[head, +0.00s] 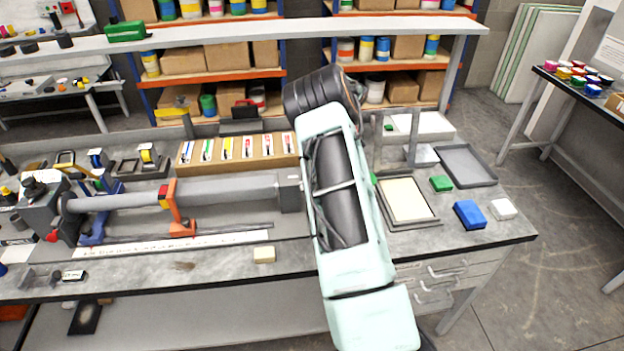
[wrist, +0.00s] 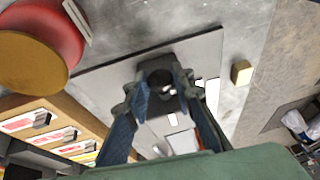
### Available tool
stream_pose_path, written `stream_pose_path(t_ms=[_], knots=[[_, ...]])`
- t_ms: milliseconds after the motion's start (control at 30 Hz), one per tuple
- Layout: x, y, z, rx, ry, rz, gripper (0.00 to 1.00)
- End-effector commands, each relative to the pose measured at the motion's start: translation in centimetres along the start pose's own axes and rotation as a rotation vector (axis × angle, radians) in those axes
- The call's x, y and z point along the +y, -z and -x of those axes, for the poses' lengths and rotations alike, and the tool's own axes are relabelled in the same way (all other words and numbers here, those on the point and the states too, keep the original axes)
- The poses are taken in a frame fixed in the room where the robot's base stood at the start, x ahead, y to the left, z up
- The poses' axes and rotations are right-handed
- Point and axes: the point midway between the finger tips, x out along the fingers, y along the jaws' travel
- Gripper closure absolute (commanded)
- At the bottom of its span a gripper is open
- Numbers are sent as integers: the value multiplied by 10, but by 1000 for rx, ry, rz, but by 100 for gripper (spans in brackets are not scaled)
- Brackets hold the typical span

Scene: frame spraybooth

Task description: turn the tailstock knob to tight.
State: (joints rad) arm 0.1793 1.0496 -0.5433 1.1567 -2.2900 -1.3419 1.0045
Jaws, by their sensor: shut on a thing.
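In the wrist view, my gripper (wrist: 165,90) has its two blue-padded fingers closed around the sides of a small dark knob (wrist: 162,78). It appears to be the tailstock knob, on a grey block. In the head view my arm hides the knob and my gripper. The long grey tube (head: 225,190) of the frame rig lies across the bench, with its dark headstock (head: 40,207) at the left and a grey block (head: 291,190) at its right end beside my arm. How tight the knob is cannot be told.
A wooden rack of marker-like items (head: 240,152) stands behind the tube. A cream block (head: 264,254) lies near the bench's front edge. Right of my arm are a framed tray (head: 428,222), a blue block (head: 469,214) and a grey tray (head: 466,165). A shelf (head: 230,34) spans the back.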

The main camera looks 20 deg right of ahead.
Motion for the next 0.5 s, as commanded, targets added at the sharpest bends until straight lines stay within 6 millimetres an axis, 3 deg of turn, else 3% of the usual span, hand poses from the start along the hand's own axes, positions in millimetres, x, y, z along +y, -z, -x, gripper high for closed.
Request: stream_pose_path(t_ms=[500], knots=[[2,0,-2,3,163,-66,100]])
